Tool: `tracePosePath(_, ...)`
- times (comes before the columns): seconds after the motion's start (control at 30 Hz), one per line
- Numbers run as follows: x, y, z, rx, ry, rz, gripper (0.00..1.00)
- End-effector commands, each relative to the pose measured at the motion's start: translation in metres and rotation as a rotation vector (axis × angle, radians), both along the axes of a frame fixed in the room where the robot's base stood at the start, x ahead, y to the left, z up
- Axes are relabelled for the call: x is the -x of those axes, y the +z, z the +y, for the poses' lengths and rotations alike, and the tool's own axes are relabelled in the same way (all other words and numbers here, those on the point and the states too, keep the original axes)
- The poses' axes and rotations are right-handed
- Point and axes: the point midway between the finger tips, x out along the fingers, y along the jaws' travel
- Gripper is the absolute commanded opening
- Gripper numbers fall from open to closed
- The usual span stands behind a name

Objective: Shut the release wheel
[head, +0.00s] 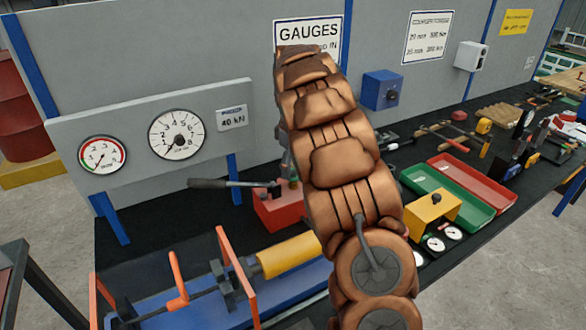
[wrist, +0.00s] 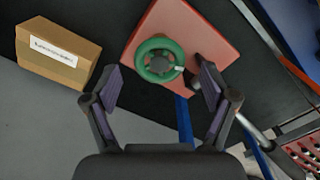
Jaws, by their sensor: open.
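In the wrist view the release wheel (wrist: 159,60) is a green ring with a grey hub and a small white mark on its right side. It sits on a red pump body (wrist: 215,28). My gripper (wrist: 155,82) is open, with one dark finger to the lower left of the wheel and the other to its right. The fingers look apart from the wheel, though the gap in depth is hard to judge. In the head view the red pump body (head: 275,208) shows partly behind my arm.
A dark pump handle (head: 225,184) sticks out left from the pump. A cardboard box (wrist: 57,53) with a label stands left of the wheel. A yellow cylinder (head: 290,255) lies in a blue frame in front. Two dial gauges, one a large dial (head: 177,134), hang on the panel behind.

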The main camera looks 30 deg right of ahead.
Motion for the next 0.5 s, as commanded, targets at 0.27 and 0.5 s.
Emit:
tracePosePath(0.27,0.000,-0.020,0.000,0.001,0.000,0.000,0.84)
tracePosePath(0.5,-0.001,-0.023,0.000,0.001,0.000,-0.002,0.84)
